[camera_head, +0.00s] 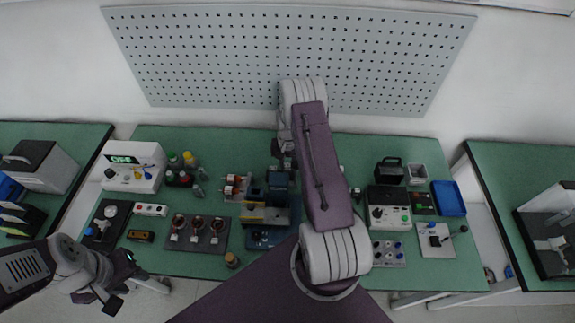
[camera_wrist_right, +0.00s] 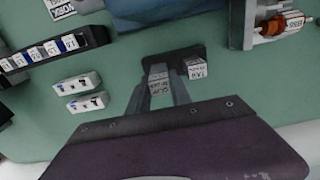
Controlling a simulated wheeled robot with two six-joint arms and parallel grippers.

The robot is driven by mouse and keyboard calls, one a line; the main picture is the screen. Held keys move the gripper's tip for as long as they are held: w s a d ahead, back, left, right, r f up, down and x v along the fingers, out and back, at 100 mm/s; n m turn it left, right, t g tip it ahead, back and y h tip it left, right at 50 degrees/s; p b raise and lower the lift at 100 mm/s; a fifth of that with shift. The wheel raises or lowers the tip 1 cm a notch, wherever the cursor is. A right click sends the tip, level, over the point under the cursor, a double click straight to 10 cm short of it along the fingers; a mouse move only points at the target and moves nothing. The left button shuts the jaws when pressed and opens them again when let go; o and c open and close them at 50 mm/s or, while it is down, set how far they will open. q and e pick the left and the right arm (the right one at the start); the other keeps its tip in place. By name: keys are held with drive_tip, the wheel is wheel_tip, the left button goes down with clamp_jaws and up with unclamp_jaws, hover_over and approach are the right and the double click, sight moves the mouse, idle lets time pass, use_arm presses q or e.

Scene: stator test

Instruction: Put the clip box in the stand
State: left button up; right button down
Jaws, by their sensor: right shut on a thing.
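My right gripper (camera_wrist_right: 163,70) is shut on a small grey box with a printed label (camera_wrist_right: 159,84), which looks like the clip box, in the right wrist view. Another small labelled box (camera_wrist_right: 196,68) is just right of the fingers. A long black rack (camera_wrist_right: 95,37) with several white labelled blocks is at the left; I cannot tell whether it is the stand. In the head view my right forearm (camera_head: 323,165) hides the middle of the bench, and the right gripper is not clear. My left gripper (camera_head: 120,283) looks open and empty over the bench's front left corner.
Two small white blocks (camera_wrist_right: 77,92) lie left of the fingers. The green bench (camera_head: 300,262) is crowded: a white meter (camera_head: 135,167), bottles (camera_head: 182,168), a dark board with knobs (camera_head: 197,232), and a blue tray (camera_head: 449,198). A pegboard (camera_head: 220,60) is behind.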

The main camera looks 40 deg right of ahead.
drive_tip(key=shift+f, duration=0.1)
drive_tip(key=shift+f+b, duration=0.5)
drive_tip(key=shift+f, duration=0.05)
drive_tip(key=shift+f+b, duration=0.55)
drive_tip(key=shift+f, duration=0.05)
drive_tip(key=c, duration=1.1)
unclamp_jaws()
wheel_tip(320, 180, up, 9)
drive_tip(key=shift+r+b, duration=0.1)
drive_tip(key=shift+b, duration=0.9)
